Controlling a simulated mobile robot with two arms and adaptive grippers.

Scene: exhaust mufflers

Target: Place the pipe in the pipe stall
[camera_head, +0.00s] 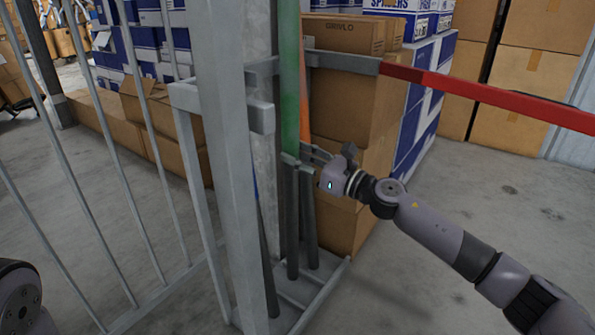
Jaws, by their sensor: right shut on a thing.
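The pipe stall (262,118) is a grey metal frame with uprights, a rail and a low base. A long green pipe (290,80) stands nearly upright in the frame area and runs out of the top of the view. My right gripper (308,158) comes in from the right and is shut on the green pipe, around mid-height. Dark grey pipe-like lengths (292,225) stand below the gripper, down to the stall's base. I cannot tell whether the green pipe's lower end rests on the base. My left gripper is out of view.
An orange pipe (304,98) and a dark pipe (264,250) also stand in the stall. A red bar (480,95) reaches right from its rail. A barred fence (150,125) is at left. Cardboard boxes (350,110) are stacked close behind. Open floor (480,180) lies right.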

